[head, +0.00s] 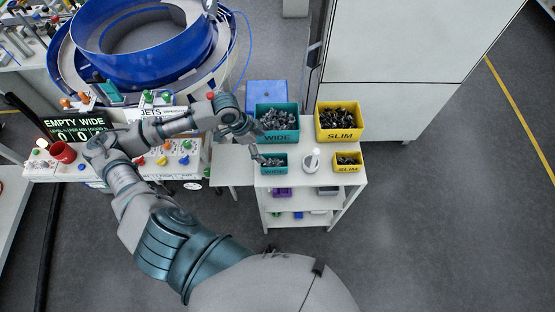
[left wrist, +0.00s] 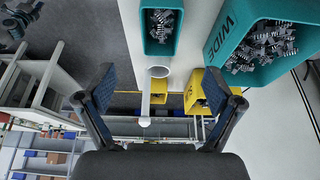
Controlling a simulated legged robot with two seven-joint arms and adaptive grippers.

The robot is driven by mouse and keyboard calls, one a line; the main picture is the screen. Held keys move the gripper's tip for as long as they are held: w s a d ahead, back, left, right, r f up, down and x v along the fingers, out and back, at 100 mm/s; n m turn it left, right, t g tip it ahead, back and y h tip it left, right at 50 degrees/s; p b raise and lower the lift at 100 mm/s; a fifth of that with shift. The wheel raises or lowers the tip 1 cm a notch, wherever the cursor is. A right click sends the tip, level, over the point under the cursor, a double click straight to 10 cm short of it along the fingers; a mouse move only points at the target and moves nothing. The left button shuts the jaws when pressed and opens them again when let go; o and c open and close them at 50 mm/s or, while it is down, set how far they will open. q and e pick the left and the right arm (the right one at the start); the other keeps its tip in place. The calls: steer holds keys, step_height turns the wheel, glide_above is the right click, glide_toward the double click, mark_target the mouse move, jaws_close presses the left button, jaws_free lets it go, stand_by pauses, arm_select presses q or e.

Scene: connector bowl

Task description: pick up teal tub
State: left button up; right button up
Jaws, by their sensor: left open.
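A small teal tub (head: 274,171) marked WIDE stands at the front left of the white shelf top, with dark connectors inside. A larger teal bin (head: 278,138), also marked WIDE and full of connectors, stands behind it. My left gripper (head: 257,150) is open and empty, above and just left of the small tub. In the left wrist view the gripper (left wrist: 160,88) has its fingers spread wide. The small tub (left wrist: 159,48) lies beyond them at the top middle, and the large bin (left wrist: 222,50) is at the upper right. Neither is between the fingers.
Yellow SLIM containers, one large (head: 340,134) and one small (head: 347,169), stand to the right. A blue box (head: 266,94) is behind. The blue bowl feeder (head: 145,45) and button panel (head: 165,160) are left.

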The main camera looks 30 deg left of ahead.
arm_select(q)
glide_above(277, 165)
steer(key=s+a, duration=0.1)
steer(key=s, duration=0.1)
step_height(277, 165, down, 10)
steer(key=shift+w+a+r, duration=0.1)
steer(key=shift+r, duration=0.15)
steer(key=x, duration=0.4)
steer(key=shift+w+d+f+b, duration=0.15)
steer(key=shift+d+f+b, duration=0.1)
steer(key=shift+f+b, duration=0.1)
steer(key=shift+r, duration=0.1)
steer(key=shift+a, duration=0.15)
steer(key=shift+f+p, duration=0.3)
steer(key=shift+p, duration=0.05)
steer(key=c, duration=1.2)
